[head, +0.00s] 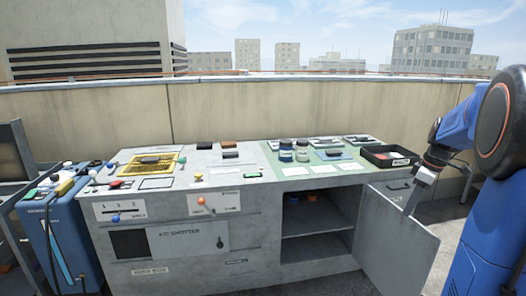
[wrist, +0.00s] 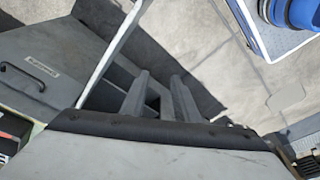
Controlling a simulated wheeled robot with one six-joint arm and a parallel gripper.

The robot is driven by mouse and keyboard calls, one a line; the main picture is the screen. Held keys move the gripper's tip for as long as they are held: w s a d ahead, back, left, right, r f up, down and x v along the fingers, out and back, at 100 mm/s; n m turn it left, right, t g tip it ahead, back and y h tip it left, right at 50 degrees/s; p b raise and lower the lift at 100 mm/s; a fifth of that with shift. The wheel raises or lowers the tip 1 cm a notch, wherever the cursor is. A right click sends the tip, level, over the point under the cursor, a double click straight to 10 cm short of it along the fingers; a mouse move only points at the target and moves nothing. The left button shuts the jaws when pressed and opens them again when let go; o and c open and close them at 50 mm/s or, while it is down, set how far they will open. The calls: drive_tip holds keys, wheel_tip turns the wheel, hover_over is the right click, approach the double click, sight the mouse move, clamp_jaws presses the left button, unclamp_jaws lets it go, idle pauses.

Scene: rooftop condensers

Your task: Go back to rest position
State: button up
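My gripper (head: 411,207) hangs at the right of the workbench in the head view, close to the open cabinet door (head: 395,245). I cannot tell from that view whether it touches the door. In the wrist view my gripper (wrist: 160,92) shows two grey fingers standing apart, with nothing seen between them. The pale top edge of what looks like the door (wrist: 108,55) runs just left of the fingers in that view.
The grey workbench (head: 245,215) carries switches, a yellow grid tray (head: 150,163), several small parts and a black bin (head: 390,156). Its cabinet (head: 315,222) stands open. A blue cart (head: 68,235) stands at the left. Concrete floor (wrist: 215,50) shows beyond the fingers.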

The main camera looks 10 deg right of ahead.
drive_tip(key=s+a+r+m, duration=0.1)
drive_tip(key=s+a, duration=0.1)
drive_tip(key=a, duration=0.4)
drive_tip(key=s+a+r+m, duration=0.1)
drive_tip(key=s+a+r, duration=0.15)
drive_tip(key=a, duration=0.35)
drive_tip(key=s+a+f+m+t, duration=0.1)
drive_tip(key=s+a+f+m, duration=0.1)
drive_tip(key=s+a, duration=0.7)
drive_tip(key=s+a+f+m+t+h, duration=0.1)
drive_tip(key=s+a+f+m+t, duration=0.1)
drive_tip(key=s+a, duration=0.7)
wheel_tip(320, 180, down, 3)
drive_tip(key=shift+s+r+m+h, duration=0.2)
drive_tip(key=shift+s+m+h, duration=0.1)
drive_tip(key=shift+s+m, duration=0.55)
drive_tip(key=shift+s, duration=0.15)
